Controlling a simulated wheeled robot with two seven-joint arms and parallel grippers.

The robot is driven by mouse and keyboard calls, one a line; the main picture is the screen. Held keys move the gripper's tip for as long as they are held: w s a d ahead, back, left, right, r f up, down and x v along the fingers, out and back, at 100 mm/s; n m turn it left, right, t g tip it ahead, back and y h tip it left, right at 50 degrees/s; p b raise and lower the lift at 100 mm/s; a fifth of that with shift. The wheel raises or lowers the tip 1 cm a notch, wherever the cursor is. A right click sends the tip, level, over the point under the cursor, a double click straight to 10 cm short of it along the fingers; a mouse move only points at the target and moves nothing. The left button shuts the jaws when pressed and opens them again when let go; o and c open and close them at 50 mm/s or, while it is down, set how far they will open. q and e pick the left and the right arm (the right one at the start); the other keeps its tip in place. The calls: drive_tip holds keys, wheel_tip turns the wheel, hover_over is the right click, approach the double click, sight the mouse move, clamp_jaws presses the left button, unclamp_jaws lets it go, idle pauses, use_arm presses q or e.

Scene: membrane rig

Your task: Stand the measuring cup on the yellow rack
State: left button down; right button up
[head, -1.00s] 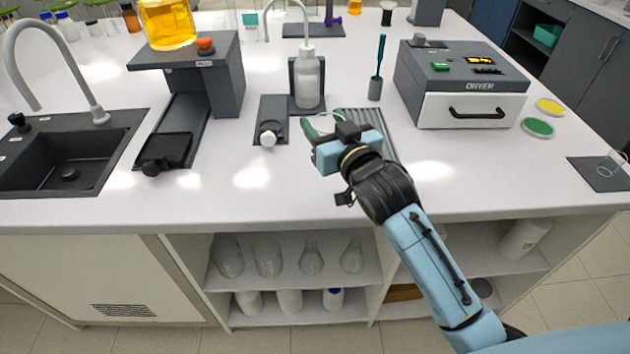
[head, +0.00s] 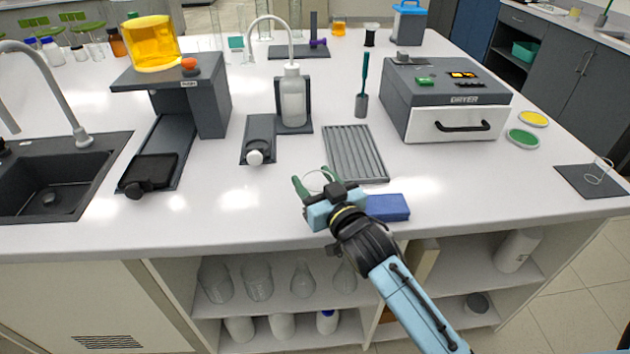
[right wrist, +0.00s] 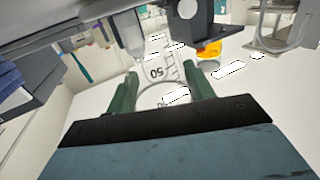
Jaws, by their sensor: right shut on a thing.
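A clear measuring cup (right wrist: 165,95) with a "50" mark shows between the green fingertips in the right wrist view. Its faint rim (head: 319,180) shows in the head view. My right gripper (head: 314,183) is shut on the cup, in front of the grey ribbed tray near the counter's front edge. It also shows in the right wrist view (right wrist: 166,90). I cannot tell how high the cup is above the counter. I see no yellow rack in either view. My left gripper is not in view.
A blue box (head: 389,207) lies just right of my right gripper. The grey ribbed tray (head: 355,153) behind is empty. A dryer (head: 445,100), a bottle stand (head: 293,97) and a sink (head: 60,180) stand around. The counter at front left is clear.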

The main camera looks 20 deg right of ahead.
drive_tip(key=shift+f, duration=0.1)
drive_tip(key=o, duration=1)
